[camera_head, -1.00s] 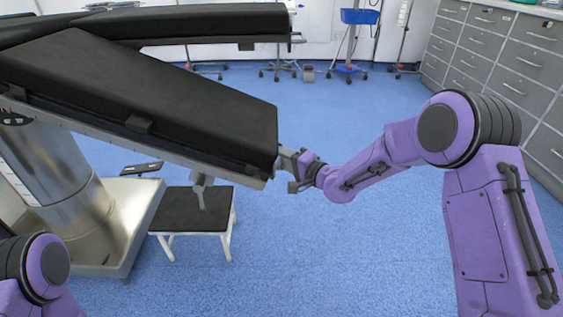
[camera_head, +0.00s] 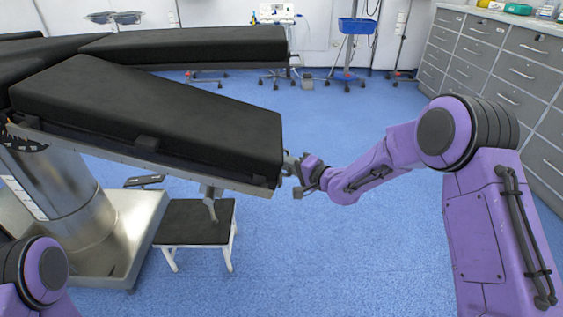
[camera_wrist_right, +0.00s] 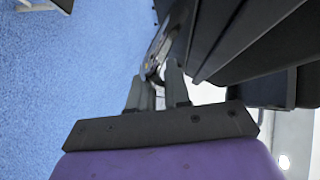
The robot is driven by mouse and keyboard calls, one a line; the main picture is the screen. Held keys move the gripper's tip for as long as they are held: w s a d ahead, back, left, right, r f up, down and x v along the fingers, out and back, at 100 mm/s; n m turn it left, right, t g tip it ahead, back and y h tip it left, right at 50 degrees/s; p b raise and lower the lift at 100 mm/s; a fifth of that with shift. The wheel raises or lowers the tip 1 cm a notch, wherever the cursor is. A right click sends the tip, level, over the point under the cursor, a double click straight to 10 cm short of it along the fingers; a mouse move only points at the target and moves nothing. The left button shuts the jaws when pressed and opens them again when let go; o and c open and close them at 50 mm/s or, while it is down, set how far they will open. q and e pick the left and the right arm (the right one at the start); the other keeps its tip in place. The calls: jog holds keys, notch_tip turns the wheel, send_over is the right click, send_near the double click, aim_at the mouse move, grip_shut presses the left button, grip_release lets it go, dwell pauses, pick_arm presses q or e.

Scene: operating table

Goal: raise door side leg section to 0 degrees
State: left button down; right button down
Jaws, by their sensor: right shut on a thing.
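The near leg section (camera_head: 150,112) of the operating table is a black pad that slopes down to the right in the head view. The other leg section (camera_head: 190,46) lies behind it and looks close to level. My right gripper (camera_head: 293,168) is at the right end of the near section and is shut on its end. The right wrist view shows the two fingers (camera_wrist_right: 159,92) closed at the metal part beside the dark pad. What exactly lies between the fingertips is partly hidden. My left gripper is not in view; only part of my left arm shows at the lower left.
A small black step stool (camera_head: 200,222) stands under the leg section by the table's metal base (camera_head: 140,225). Grey drawer cabinets (camera_head: 500,70) line the right wall. A blue basket stand (camera_head: 354,28) is at the back. The middle floor is clear.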

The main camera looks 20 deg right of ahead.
jog(key=d+r+n+h+p, duration=0.1)
jog(key=d+r+p, duration=0.1)
jog(key=r+p, duration=0.9)
jog(key=s+d+r+n+g+h+p, duration=0.1)
jog(key=d+r+p, duration=0.2)
jog(key=r+p, duration=0.8)
jog(key=shift+r+g+p, duration=0.3)
jog(key=shift+r+p, duration=0.05)
jog(key=shift+p, duration=0.8)
jog(key=shift+s, duration=0.15)
jog(key=c, duration=1.2)
grip_release()
jog(key=shift+f, duration=0.2)
jog(key=v, duration=1)
jog(key=shift+s+r, duration=0.15)
jog(key=shift+r, duration=0.1)
